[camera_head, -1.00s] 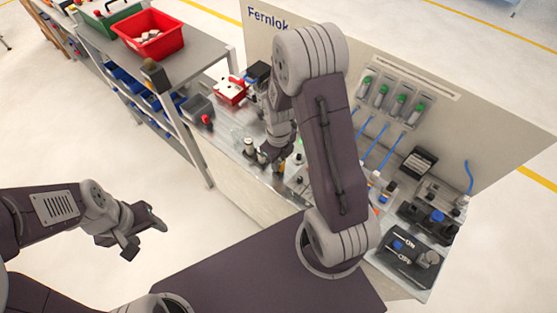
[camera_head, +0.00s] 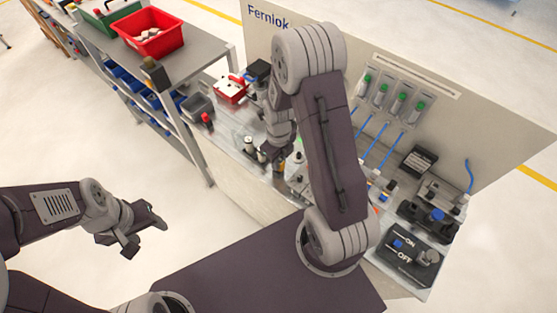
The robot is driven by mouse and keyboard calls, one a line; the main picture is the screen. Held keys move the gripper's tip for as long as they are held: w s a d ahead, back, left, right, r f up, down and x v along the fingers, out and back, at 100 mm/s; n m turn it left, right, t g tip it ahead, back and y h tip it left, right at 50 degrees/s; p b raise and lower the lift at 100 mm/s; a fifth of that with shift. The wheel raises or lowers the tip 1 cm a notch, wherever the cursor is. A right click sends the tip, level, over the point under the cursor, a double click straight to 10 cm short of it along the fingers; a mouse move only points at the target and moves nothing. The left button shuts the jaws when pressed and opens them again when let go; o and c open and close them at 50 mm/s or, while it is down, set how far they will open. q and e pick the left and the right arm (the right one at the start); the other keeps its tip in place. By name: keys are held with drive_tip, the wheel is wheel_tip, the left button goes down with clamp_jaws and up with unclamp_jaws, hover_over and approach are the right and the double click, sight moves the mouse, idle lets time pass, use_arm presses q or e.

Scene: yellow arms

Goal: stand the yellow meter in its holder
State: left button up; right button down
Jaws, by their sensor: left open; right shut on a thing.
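My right arm reaches over the workbench (camera_head: 232,158), and its gripper (camera_head: 275,157) is low near the bench's left part. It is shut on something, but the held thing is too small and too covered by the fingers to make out. I cannot pick out the yellow meter or its holder in the head view; my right arm hides the middle of the bench. Small dark and metal cylindrical parts (camera_head: 249,144) stand just left of the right gripper. My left gripper (camera_head: 146,236) is open and empty, over the floor at the left, away from the bench.
A red box (camera_head: 230,91) and a grey-black device (camera_head: 197,107) are at the bench's left end. An ON/OFF switch box (camera_head: 408,257) is at the right. A shelf rack (camera_head: 200,52) with a red bin (camera_head: 152,38) stands left.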

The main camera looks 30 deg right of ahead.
drive_tip(key=shift+f+b, duration=0.6)
drive_tip(key=shift+f, duration=0.4)
drive_tip(key=shift+r, duration=0.1)
drive_tip(key=c, duration=1.2)
unclamp_jaws()
drive_tip(key=shift+o, duration=0.2)
wheel_tip(320, 180, up, 9)
drive_tip(key=p, duration=0.8)
drive_tip(key=shift+r, duration=0.15)
drive_tip(key=shift+f, duration=0.2)
